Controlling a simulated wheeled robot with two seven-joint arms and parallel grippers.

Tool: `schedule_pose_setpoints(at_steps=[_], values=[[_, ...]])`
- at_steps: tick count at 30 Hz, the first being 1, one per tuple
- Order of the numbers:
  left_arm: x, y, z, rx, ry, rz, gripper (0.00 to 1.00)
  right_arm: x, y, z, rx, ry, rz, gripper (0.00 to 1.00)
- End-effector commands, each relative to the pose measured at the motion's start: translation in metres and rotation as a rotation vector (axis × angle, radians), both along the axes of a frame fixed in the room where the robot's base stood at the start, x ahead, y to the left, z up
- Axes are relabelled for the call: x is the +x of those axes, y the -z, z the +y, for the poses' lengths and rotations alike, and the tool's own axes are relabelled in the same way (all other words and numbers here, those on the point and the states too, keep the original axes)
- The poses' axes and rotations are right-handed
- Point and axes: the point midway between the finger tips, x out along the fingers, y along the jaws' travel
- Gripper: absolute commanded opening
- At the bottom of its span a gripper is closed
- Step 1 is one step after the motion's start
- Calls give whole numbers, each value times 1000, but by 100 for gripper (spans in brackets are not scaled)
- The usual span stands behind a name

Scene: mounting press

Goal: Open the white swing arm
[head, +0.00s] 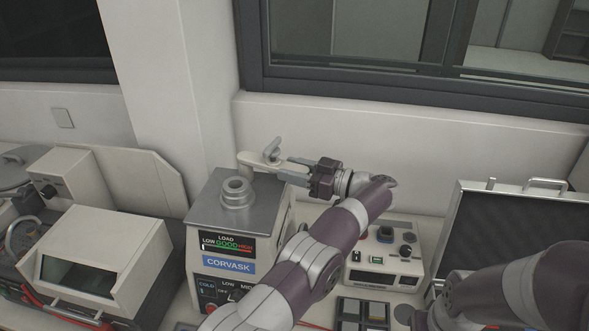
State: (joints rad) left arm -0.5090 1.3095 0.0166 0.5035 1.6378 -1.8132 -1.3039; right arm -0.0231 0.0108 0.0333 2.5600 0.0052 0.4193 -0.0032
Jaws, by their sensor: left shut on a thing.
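The mounting press (222,255) is a white box with a grey metal top, a blue CORVASK label and a load gauge. A round metal collar (237,194) with an open mouth stands on its top. The white swing arm (258,162) lies behind and to the right of the collar, off its mouth, with a grey handle piece (269,150) on it. My left gripper (292,168) is shut on the swing arm near its right part; the fingers hide some of it. My right arm shows at the lower right; its gripper cannot be made out.
A white unit with a dark window (95,262) stands left of the press. A small control box (385,258) sits behind my left arm, and an open case (510,225) with a dark foam lid stands at the right. The wall and window sill close off the back.

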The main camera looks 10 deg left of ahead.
Motion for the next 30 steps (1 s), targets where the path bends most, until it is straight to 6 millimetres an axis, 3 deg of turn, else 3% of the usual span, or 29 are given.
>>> schedule_pose_setpoints(at_steps=[22, 23, 25, 30], values=[[1, -1, 1, 3, -35, -1, 0, 0, -2, 0, 0, 0, 0, 43], [1, -1, 1, 4, -35, -2, 46, 0, -2, 0, 0, 0, 0, 43], [1, -1, 1, 3, -35, -2, 68, 0, -2, 0, 0, 0, 0, 43], [1, -1, 1, 2, -35, -1, 68, 0, -2, 0, 0, 0, 0, 43]])
